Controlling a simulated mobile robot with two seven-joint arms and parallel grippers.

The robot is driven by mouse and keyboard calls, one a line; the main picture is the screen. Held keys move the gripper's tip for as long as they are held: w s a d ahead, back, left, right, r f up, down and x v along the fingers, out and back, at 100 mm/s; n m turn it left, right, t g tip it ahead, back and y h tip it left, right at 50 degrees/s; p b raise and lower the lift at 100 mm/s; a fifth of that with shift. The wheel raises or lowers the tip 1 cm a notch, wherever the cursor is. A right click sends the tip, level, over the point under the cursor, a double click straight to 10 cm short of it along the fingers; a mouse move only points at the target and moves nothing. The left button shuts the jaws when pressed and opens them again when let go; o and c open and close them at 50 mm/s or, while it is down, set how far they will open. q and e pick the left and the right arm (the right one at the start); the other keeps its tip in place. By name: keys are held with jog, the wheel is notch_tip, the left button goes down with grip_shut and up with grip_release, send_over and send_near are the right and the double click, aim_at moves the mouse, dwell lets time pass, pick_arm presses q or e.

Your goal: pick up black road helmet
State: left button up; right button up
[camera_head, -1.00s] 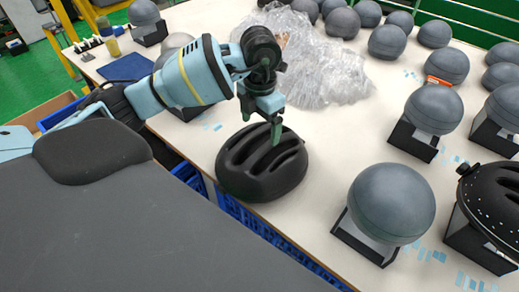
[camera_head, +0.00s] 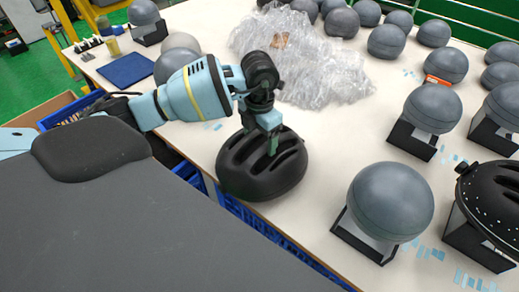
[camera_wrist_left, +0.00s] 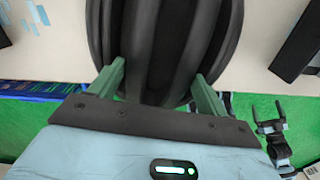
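The black road helmet (camera_head: 245,178), with long vents, sits on the white table at its near edge in the head view. My left gripper (camera_head: 271,146) points down at the helmet's top, its fingertips at the vents. In the left wrist view, the ribbed helmet shell (camera_wrist_left: 165,45) fills the upper middle. My left gripper (camera_wrist_left: 160,82) has its two green fingers spread wide there, with shell between them; I cannot tell whether they touch it. My right gripper (camera_wrist_left: 266,103) shows small at the right of the wrist view, fingers apart and empty, away from the helmet.
A grey ball on a black stand (camera_head: 390,205) is right of the helmet. Another black helmet (camera_head: 495,205) stands at the far right. Clear plastic wrap (camera_head: 310,65) lies behind. Several more grey balls fill the table's back and right. Blue crates (camera_head: 270,232) are below the near edge.

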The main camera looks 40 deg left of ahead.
pick_arm(q)
jog(key=c, duration=0.6)
jog(key=shift+r, duration=0.2)
